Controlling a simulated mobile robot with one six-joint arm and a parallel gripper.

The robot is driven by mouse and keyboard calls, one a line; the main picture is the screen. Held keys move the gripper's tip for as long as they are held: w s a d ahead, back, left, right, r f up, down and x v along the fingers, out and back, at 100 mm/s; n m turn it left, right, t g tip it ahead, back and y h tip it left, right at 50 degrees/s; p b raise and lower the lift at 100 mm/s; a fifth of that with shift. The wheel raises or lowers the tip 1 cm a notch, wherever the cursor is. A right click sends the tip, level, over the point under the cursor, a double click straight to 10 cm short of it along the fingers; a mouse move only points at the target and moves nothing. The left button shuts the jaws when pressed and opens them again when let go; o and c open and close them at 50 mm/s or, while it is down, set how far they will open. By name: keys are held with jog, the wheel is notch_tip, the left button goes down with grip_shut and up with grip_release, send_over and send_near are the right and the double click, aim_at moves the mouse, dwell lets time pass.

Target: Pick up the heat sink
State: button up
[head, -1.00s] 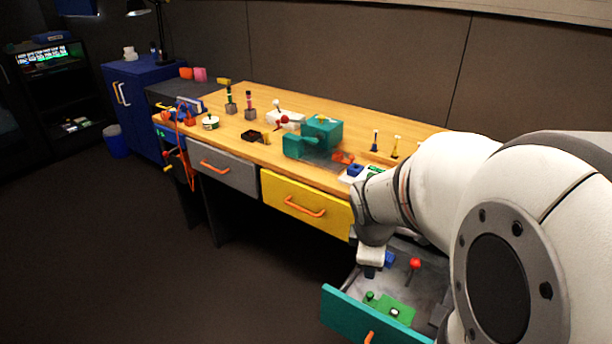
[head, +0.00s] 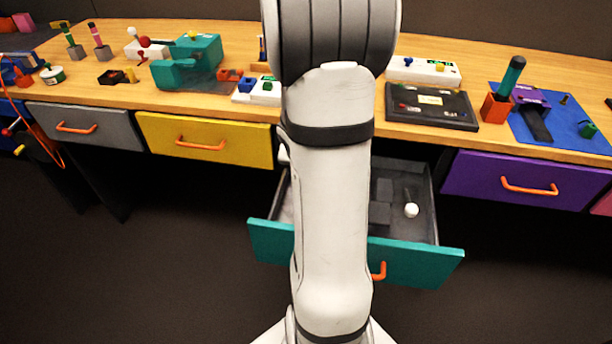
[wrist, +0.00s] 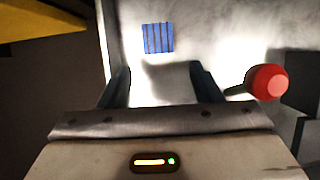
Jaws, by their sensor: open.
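The heat sink (wrist: 158,38), a small blue block with fins, lies on the light grey drawer floor near the top middle of the wrist view. My gripper (wrist: 159,76) is open and empty, its two dark fingers pointing toward the heat sink, which sits beyond the fingertips, roughly centred between them. In the head view my arm blocks the sight of the gripper and the heat sink. The open teal drawer (head: 416,262) shows on both sides of my arm.
A red ball knob (wrist: 268,82) stands close to the right finger. A white ball (head: 411,210) and dark blocks lie in the drawer's right part. The yellow drawer (head: 205,139) and purple drawer (head: 525,180) are shut beside it. The wooden bench top (head: 110,50) above carries several items.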

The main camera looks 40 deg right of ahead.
jog(key=b+x, duration=0.1)
jog(key=x, duration=0.2)
jog(key=b+x, duration=0.1)
jog(key=x, duration=0.1)
jog(key=shift+w+d+r+b, duration=0.25)
jog(key=shift+w+d+b, duration=0.05)
jog(key=shift+w+d, duration=0.05)
jog(key=shift+r, duration=0.1)
jog(key=c, duration=1.1)
